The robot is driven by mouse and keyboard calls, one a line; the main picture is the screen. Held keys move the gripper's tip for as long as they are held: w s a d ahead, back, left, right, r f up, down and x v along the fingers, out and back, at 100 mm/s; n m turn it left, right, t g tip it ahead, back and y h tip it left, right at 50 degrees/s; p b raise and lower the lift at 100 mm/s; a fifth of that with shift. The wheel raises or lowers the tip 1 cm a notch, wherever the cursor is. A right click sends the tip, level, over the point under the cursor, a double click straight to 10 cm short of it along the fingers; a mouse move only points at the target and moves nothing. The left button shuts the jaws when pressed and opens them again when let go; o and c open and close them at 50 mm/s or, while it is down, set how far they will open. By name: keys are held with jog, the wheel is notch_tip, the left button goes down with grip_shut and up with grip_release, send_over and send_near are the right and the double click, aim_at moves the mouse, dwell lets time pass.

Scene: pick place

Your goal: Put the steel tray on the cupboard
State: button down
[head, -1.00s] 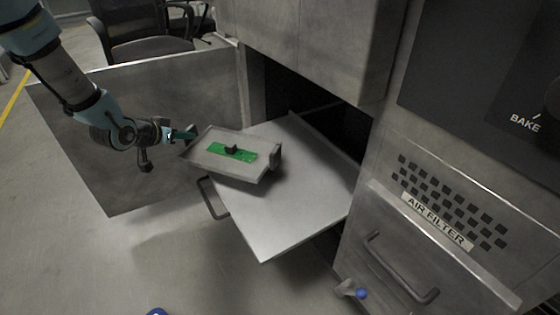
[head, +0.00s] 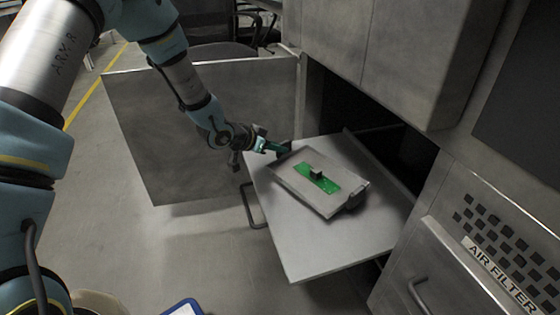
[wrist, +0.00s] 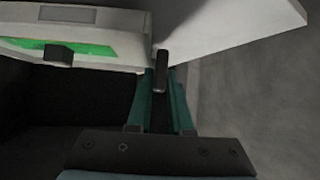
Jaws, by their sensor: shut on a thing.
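The steel tray (head: 305,190) is a shallow grey tray with dark handles, seen over the pulled-out shelf (head: 325,255) of the grey cupboard (head: 365,40). A green board (head: 329,185) with a dark block lies in it. My gripper (head: 284,151) is at the tray's far left end, shut on its handle. In the wrist view the dark handle (wrist: 160,72) sits between my gripper's green fingers (wrist: 159,82), with the tray (wrist: 115,22) at top left. I cannot tell whether the tray's underside touches the shelf.
An open cupboard door (head: 205,130) stands at left, behind my arm. An air filter panel (head: 490,235) is at right. A blue-edged object (head: 184,308) shows at the bottom edge. Shelf surface is free in front of the tray.

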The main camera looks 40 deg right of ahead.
aim_at(277, 156)
jog(key=shift+f+b, duration=0.5)
jog(key=shift+f, duration=1.2)
jog(key=c, duration=0.8)
grip_release()
